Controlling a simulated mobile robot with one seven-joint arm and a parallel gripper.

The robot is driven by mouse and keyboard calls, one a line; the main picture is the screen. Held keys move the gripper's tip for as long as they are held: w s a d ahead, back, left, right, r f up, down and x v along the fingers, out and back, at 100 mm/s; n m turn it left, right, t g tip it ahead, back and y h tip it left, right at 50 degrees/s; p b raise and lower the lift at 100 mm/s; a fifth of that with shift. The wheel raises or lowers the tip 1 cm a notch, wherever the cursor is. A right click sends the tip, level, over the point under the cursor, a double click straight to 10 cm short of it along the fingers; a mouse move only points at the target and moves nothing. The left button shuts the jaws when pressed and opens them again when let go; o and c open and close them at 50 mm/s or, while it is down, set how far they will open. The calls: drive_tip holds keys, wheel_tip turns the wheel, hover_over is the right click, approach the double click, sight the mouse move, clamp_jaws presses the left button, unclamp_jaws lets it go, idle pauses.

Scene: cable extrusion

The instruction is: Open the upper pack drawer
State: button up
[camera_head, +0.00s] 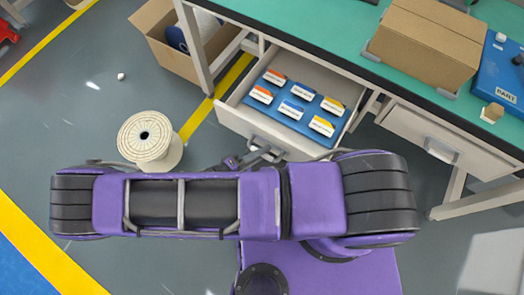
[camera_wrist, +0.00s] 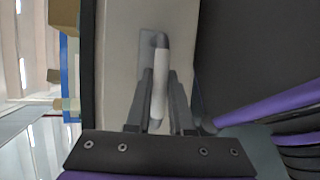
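The pack drawer (camera_head: 236,121) under the green bench is pulled out, with its inside showing in the head view. A blue insert (camera_head: 288,110) with several small orange, blue and yellow labelled packs lies in it. My gripper (camera_head: 262,152) is at the drawer's front, partly hidden by my arm. In the wrist view, the pale bar handle (camera_wrist: 160,85) stands between the two fingers of my gripper (camera_wrist: 160,88), which close in on both sides of it. The drawer's front panel (camera_wrist: 120,60) lies just beyond the fingertips.
Another drawer (camera_head: 415,125) at the right is closed. A white spool (camera_head: 150,140) and an open carton (camera_head: 165,45) stand on the floor at the left.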

drive_tip(key=o, duration=0.4)
drive_tip(key=shift+o, duration=0.2)
drive_tip(key=v, duration=1.7)
drive_tip(key=shift+a, duration=0.25)
drive_tip(key=shift+s, duration=0.1)
drive_tip(key=shift+s, duration=0.1)
